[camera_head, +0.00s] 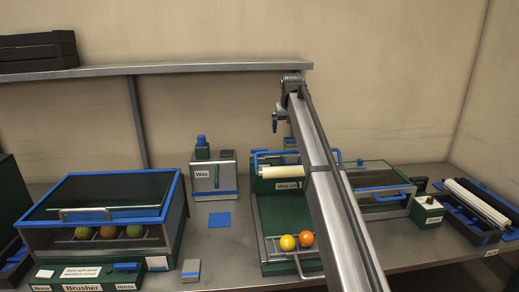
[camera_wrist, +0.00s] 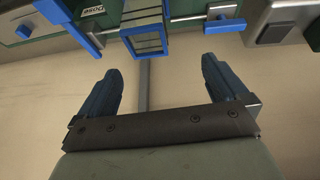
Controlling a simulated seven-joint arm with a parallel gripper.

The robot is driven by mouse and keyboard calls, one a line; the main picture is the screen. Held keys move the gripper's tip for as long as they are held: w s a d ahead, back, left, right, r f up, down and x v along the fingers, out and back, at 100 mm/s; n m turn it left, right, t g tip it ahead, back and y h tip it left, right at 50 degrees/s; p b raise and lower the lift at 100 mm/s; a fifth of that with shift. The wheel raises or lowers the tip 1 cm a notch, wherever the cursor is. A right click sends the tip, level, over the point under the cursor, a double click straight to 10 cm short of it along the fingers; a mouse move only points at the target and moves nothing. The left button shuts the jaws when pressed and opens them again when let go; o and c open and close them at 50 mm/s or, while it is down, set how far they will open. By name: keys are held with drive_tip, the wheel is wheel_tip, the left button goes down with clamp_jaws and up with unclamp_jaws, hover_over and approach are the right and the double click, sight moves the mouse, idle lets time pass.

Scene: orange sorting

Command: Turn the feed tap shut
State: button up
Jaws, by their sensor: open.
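My gripper (camera_wrist: 160,68) is open in the wrist view, its two dark blue fingers wide apart with nothing between them. No part is labelled as a feed tap. In the wrist view a blue lever (camera_wrist: 66,20) sits beside a "Dose" label, beyond the left finger and apart from it. I cannot tell whether it is the feed tap or how far it is turned. In the head view my arm crosses in front of the wax unit (camera_head: 268,208) and hides part of it. My gripper is mostly hidden there, above and behind the unit.
A blue-framed slatted part (camera_wrist: 147,30) lies ahead of the fingers. The wax tank (camera_head: 213,182) stands left of the wax unit, the brusher (camera_head: 95,235) further left. A shelf (camera_head: 200,68) runs behind.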

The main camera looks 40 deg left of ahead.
drive_tip(key=r+g, duration=0.1)
hover_over(259, 150)
drive_tip(key=s+d, duration=0.3)
drive_tip(key=d, duration=0.1)
drive_tip(key=x, duration=1.3)
drive_tip(key=shift+s+a+f, duration=0.2)
drive_tip(key=shift+s+a, duration=0.1)
drive_tip(key=c, duration=1)
